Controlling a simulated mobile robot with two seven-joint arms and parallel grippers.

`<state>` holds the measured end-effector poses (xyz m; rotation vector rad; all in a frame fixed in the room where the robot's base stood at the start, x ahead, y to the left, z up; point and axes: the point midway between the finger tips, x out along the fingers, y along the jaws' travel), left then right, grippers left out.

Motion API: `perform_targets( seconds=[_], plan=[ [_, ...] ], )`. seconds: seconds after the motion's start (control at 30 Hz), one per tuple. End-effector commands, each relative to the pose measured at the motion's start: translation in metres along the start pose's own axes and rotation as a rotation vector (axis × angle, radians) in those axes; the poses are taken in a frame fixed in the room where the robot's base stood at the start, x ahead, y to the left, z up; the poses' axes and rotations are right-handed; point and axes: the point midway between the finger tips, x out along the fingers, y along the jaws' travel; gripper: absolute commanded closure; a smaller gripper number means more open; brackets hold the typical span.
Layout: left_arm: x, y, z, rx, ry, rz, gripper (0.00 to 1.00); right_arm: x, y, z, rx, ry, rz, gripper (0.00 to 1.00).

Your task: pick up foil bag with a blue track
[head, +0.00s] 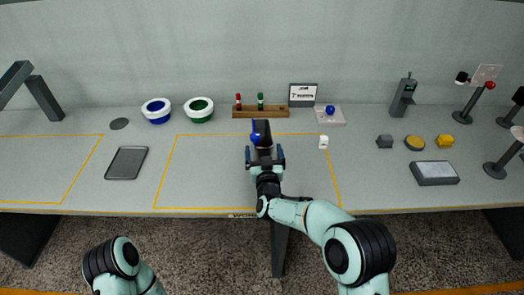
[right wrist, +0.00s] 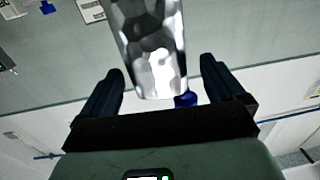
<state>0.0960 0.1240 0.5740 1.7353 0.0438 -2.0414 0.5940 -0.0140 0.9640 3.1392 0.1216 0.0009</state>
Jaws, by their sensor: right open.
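The foil bag (right wrist: 150,45) is silvery and shiny in the right wrist view, with a small blue part (right wrist: 185,99) at its near end. In the head view the bag (head: 262,128) looks dark, with blue (head: 256,139) on its left side, inside the middle yellow outline. My right gripper (head: 264,154) is open at the near end of the bag. In the right wrist view its two fingers stand apart on either side of that end; contact cannot be told. My left arm shows at the lower left, but its gripper is out of view.
Behind the bag stand a wooden rack (head: 244,112) with red and green spindles, a small sign (head: 303,94) and a clear tray (head: 338,118) with a blue ball. A white block (head: 323,142) is to the right. A dark flat tray (head: 126,163) lies left.

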Motion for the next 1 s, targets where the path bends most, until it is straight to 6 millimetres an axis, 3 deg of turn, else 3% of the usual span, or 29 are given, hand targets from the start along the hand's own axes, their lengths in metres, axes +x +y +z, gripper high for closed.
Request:
perform_targets(
  seconds=[0.23,0.57,0.8,0.87,1.0],
  plan=[
    [-0.015,0.006,-0.003,0.002,0.007,0.002,0.0,0.034,0.001,-0.002,0.0,0.002,0.0,0.04],
    [-0.016,0.007,-0.003,0.003,0.007,0.002,0.0,0.04,0.002,-0.001,0.0,0.0,0.0,0.04],
    [-0.016,0.007,-0.003,0.003,0.007,0.002,0.0,0.04,0.002,-0.001,0.0,0.001,0.0,0.79],
    [-0.016,0.007,-0.003,0.003,0.007,0.002,0.0,0.04,0.002,-0.002,0.0,0.003,0.0,0.89],
    [-0.016,0.007,-0.003,0.002,0.007,0.002,0.0,0.04,0.002,-0.002,0.0,0.004,0.0,0.89]
  ],
)
